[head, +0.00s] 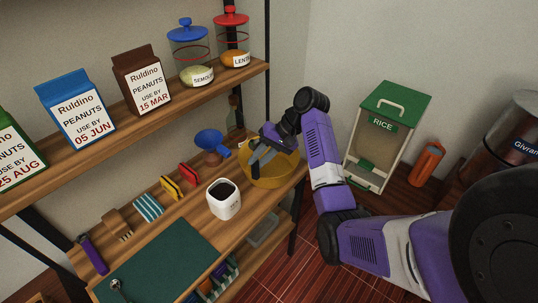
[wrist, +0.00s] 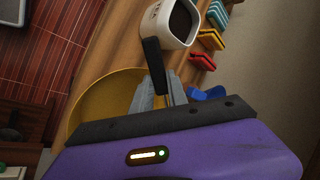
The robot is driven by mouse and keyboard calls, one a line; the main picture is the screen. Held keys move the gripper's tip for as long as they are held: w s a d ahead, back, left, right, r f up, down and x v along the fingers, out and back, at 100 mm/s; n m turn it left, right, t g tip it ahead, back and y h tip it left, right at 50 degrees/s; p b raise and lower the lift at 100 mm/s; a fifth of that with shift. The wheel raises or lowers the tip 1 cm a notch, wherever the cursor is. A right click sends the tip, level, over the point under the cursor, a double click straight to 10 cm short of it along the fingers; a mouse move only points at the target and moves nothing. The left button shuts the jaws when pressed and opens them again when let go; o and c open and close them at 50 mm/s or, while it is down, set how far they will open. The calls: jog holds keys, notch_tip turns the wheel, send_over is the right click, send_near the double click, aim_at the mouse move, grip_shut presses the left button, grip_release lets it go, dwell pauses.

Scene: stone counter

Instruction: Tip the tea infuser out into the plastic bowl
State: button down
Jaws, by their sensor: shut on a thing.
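My gripper (head: 262,157) is over the yellow plastic bowl (head: 287,180) at the right end of the wooden shelf. In the wrist view, its grey fingers (wrist: 163,93) are shut on a black bar-like thing (wrist: 152,58), which looks like the handle of the tea infuser. The bar sticks out past the fingertips. The infuser's head cannot be made out in either view, nor whether anything is in it. The bowl stands upright and its rim shows in the wrist view (wrist: 95,100), partly hidden behind my gripper. What lies inside the bowl is unclear.
A white square mug (head: 223,199) with dark insides stands left of the bowl. A blue funnel-like thing (head: 208,139) is behind. Red and yellow clips (head: 171,188) lie nearby. A green mat (head: 165,262) with a small metal utensil (head: 117,287) lies front left. Jars and cartons fill the upper shelf.

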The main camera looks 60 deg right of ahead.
jog(key=shift+s+d+f+t+y, duration=0.25)
jog(key=shift+s+f+t+y, duration=0.25)
jog(key=shift+f+t, duration=0.25)
dwell(0.5)
jog(key=shift+s+d+r+t+y, duration=0.15)
jog(key=shift+t+y, duration=0.3)
jog(key=shift+t, duration=0.3)
jog(key=shift+s+d+f+t+y, duration=0.15)
jog(key=shift+t+y, duration=0.3)
jog(key=shift+t, duration=0.25)
dwell(0.7)
jog(key=shift+s+t+y+b, duration=0.15)
jog(key=shift+t+y+b, duration=0.35)
jog(key=shift+t+b, duration=0.5)
jog(key=shift+s+d+r+t+y+b, duration=0.25)
jog(key=shift+s+r+b, duration=0.15)
jog(key=shift+b, duration=0.1)
jog(key=shift+s+d+r+t+y+b, duration=0.15)
jog(key=shift+s+r+t+b, duration=0.1)
jog(key=shift+r+b, duration=0.2)
dwell(0.7)
jog(key=shift+s+d+r+t+y+b, duration=0.1)
jog(key=shift+s+r+t+y+b, duration=0.1)
jog(key=shift+r+t+y+b, duration=0.65)
dwell(1.1)
